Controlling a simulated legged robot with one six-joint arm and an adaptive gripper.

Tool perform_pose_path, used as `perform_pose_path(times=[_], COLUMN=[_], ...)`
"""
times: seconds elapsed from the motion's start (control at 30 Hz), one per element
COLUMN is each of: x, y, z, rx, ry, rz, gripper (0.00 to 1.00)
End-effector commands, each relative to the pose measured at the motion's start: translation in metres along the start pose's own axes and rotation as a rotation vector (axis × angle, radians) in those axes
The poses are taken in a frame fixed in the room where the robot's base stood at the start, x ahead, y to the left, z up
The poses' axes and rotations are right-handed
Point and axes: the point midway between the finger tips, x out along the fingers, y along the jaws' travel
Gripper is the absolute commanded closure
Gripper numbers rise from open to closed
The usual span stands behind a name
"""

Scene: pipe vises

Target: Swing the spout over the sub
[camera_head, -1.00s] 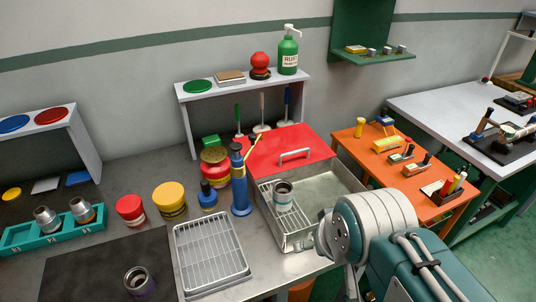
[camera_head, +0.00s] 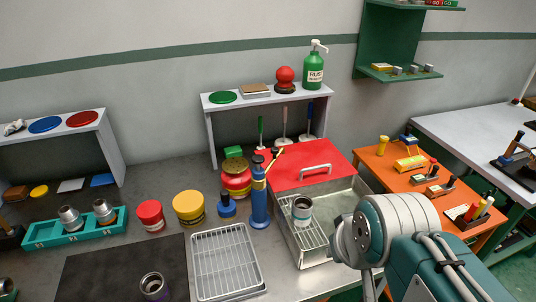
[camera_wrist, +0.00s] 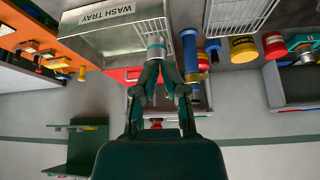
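The sub, a metal collar with a dark open top (camera_head: 302,210), stands upright on the wire rack in the wash tray (camera_head: 316,250). A blue pump bottle (camera_head: 259,196) with a yellow band stands left of the tray; its thin yellow spout (camera_head: 275,158) points up and right, away from the sub. In the wrist view, the sub (camera_wrist: 156,48) lies beyond my fingertips (camera_wrist: 161,68), and the blue pump (camera_wrist: 190,50) is just right of it. The fingertips look close together; whether they are shut is unclear. In the head view my arm hides my gripper.
A red lid (camera_head: 300,172) covers the tray's back. A wire drying rack (camera_head: 226,262), blue pot (camera_head: 227,206), yellow tub (camera_head: 188,206) and red tub (camera_head: 150,215) stand left of the pump. A shelf (camera_head: 265,98) rises behind, and an orange table (camera_head: 385,168) stands right.

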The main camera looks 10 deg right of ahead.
Motion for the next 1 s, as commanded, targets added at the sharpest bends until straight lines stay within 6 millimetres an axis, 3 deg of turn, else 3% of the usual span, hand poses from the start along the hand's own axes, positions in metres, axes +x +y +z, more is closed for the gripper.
perform_pose_path(times=[0.47, 1.0], x=[0.005, 0.049], y=[-0.017, -0.028], z=[-0.116, -0.241], rx=[-0.231, -0.506], ry=[-0.020, 0.057], rz=[-0.168, -0.368], gripper=[1.00, 1.00])
